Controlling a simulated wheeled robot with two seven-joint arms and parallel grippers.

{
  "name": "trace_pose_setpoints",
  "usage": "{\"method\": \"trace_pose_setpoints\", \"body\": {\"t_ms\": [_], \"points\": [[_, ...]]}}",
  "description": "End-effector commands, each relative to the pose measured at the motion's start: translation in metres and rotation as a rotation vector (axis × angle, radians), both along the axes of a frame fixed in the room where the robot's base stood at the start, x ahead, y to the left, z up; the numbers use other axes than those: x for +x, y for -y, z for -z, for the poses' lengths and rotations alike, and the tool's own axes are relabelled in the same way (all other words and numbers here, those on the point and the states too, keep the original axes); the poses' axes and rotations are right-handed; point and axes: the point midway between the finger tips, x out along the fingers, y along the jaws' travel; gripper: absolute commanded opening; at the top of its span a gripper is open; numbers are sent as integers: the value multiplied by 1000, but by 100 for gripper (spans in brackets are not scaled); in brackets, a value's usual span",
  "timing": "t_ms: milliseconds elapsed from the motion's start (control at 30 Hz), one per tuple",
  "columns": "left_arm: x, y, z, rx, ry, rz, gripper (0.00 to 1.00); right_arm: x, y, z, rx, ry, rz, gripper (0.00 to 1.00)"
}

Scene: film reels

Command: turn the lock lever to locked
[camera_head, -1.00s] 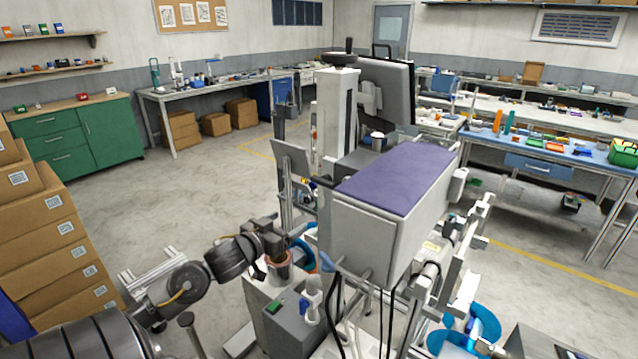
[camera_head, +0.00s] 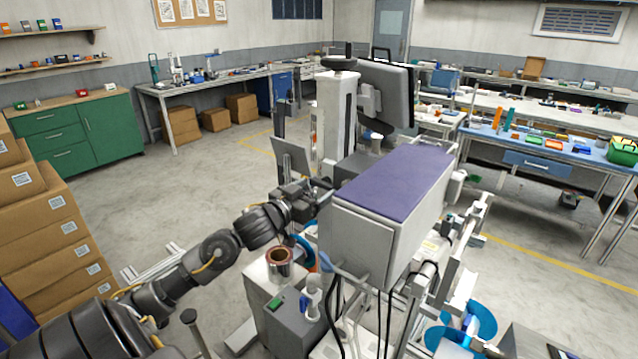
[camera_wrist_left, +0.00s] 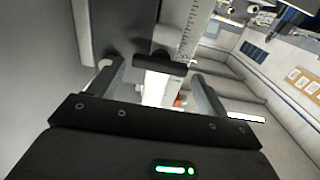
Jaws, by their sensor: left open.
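My left gripper (camera_head: 322,186) reaches in beside the white upright column (camera_head: 337,115) of the machine, next to the purple-topped grey box (camera_head: 398,183). In the left wrist view my left gripper (camera_wrist_left: 155,72) is open, its two fingers apart. A short black bar (camera_wrist_left: 162,65), which looks like the lock lever, lies crosswise between and just beyond the fingertips. It sits in front of a pale column (camera_wrist_left: 188,35) with scale marks. I cannot tell whether a finger touches it. In the head view the lever is hidden behind the gripper and box. My right gripper is not in view.
A copper-rimmed cup (camera_head: 279,262) and a grey box with a green button (camera_head: 276,303) stand below my left arm. A tilted panel (camera_head: 291,158) is close behind the gripper. Cardboard boxes (camera_head: 45,235) are stacked at left. The floor behind is open.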

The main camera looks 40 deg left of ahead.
Motion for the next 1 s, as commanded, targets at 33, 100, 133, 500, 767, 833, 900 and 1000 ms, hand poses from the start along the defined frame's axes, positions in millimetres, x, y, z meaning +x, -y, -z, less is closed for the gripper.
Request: {"method": "trace_pose_setpoints", "body": {"t_ms": [33,100,133,500,767,833,900,1000], "points": [[7,-1,-2,-3,1,-2,77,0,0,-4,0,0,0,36],[15,-1,-2,-2,1,-2,77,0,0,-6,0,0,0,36],[17,-1,-1,-1,0,-2,77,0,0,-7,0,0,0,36],[25,-1,1,-1,0,-1,77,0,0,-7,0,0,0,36],[25,-1,1,0,-1,-1,48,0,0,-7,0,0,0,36],[25,-1,1,0,0,-1,45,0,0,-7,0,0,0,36],[25,-1,1,3,-1,-1,45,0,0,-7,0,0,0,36],[25,-1,1,16,-1,-1,45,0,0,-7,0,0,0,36]]}}
